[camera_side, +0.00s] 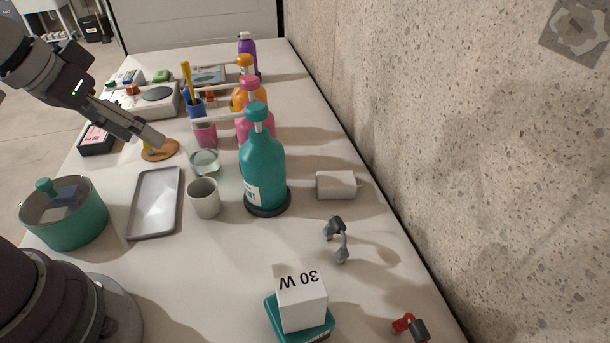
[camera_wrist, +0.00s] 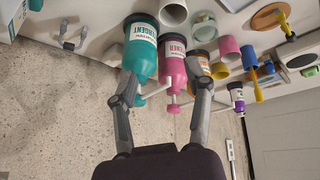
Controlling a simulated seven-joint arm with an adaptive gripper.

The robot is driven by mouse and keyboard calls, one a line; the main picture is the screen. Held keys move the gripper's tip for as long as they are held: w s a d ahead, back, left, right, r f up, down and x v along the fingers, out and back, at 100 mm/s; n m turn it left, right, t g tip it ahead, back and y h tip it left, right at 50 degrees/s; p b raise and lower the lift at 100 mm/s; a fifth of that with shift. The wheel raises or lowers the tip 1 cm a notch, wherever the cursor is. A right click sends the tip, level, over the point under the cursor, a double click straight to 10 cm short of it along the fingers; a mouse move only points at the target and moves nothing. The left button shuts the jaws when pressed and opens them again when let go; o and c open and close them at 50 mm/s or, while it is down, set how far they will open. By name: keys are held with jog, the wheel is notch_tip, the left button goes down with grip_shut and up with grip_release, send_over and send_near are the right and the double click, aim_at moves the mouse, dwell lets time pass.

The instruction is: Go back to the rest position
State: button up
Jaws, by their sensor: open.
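My gripper (camera_side: 150,135) is at the upper left in the side view, reaching in from the left over the table. Its tip appears close to a round wooden disc (camera_side: 160,150), but I cannot tell the height between them. In the wrist view my gripper (camera_wrist: 168,88) has its two fingers spread wide, with nothing held between them. A teal pump bottle (camera_wrist: 141,48) and a pink pump bottle (camera_wrist: 173,66) show beyond the fingers in that view. I cannot see the fingers touching anything.
On the white table (camera_side: 310,235) stand a teal bottle (camera_side: 263,165), a grey cup (camera_side: 204,197), a glass bowl (camera_side: 205,161), a grey tray (camera_side: 155,203), a green pot (camera_side: 65,215) and a 30 W box (camera_side: 301,300). A stone wall (camera_side: 450,130) borders the right side.

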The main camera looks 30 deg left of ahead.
jog(key=s+r+m, duration=0.1)
jog(key=s, duration=0.2)
jog(key=shift+r+m+y, duration=0.3)
jog(key=shift+r+m, duration=0.1)
